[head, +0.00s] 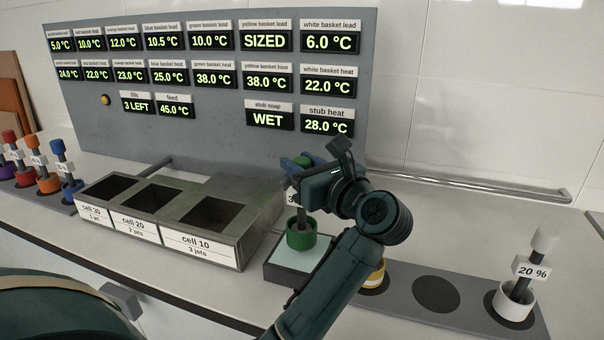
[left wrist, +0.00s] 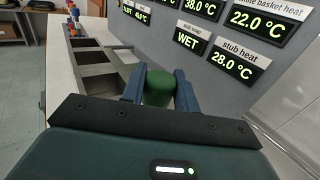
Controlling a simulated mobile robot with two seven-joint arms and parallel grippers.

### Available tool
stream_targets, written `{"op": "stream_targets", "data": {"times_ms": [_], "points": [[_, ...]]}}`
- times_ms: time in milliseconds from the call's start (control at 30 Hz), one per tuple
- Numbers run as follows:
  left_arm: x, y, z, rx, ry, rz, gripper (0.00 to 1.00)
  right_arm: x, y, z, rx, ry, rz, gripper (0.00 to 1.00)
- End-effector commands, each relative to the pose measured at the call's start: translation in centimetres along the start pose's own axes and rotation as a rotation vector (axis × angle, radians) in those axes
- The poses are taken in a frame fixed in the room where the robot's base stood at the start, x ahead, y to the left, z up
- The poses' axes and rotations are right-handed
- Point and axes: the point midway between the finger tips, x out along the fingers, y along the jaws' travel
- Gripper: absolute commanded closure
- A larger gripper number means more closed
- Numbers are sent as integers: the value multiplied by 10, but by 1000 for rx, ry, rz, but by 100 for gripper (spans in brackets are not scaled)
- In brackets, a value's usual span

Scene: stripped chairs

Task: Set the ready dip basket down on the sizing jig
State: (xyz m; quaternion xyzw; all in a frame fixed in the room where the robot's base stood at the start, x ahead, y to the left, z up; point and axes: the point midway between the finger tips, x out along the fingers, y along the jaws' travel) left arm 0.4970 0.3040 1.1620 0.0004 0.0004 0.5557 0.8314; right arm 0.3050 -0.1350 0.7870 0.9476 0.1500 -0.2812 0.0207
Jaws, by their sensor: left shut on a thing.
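My left gripper (head: 303,165) is shut on the green knob of the green dip basket (head: 300,236). In the left wrist view the two blue fingers of the gripper (left wrist: 160,92) sit on either side of the green knob (left wrist: 159,88). The basket is upright, its green cup low over the pale top of a dark block (head: 285,262), which looks like the sizing jig. I cannot tell whether the cup touches it. My forearm hides the block's right part, and the gripper covers most of the basket's label. My right gripper is not in view.
The cell box (head: 215,243) with three openings stands left of the block. A grey rack (head: 465,301) at right holds a yellow basket (head: 376,275), an empty dark spot (head: 437,293) and a white basket (head: 514,301). Several baskets stand far left. The display panel (head: 215,120) rises behind.

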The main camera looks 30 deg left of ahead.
Motion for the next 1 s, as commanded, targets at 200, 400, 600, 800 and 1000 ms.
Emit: {"op": "stream_targets", "data": {"times_ms": [200,400,600,800,1000], "points": [[0,0,-17,-1,-2,0,100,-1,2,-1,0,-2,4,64],[0,0,-17,-2,-2,0,100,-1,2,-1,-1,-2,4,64],[0,0,-21,0,0,0,64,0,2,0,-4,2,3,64],[0,0,-21,0,0,0,48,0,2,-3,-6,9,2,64],[0,0,-20,0,0,0,48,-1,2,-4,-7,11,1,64]]}}
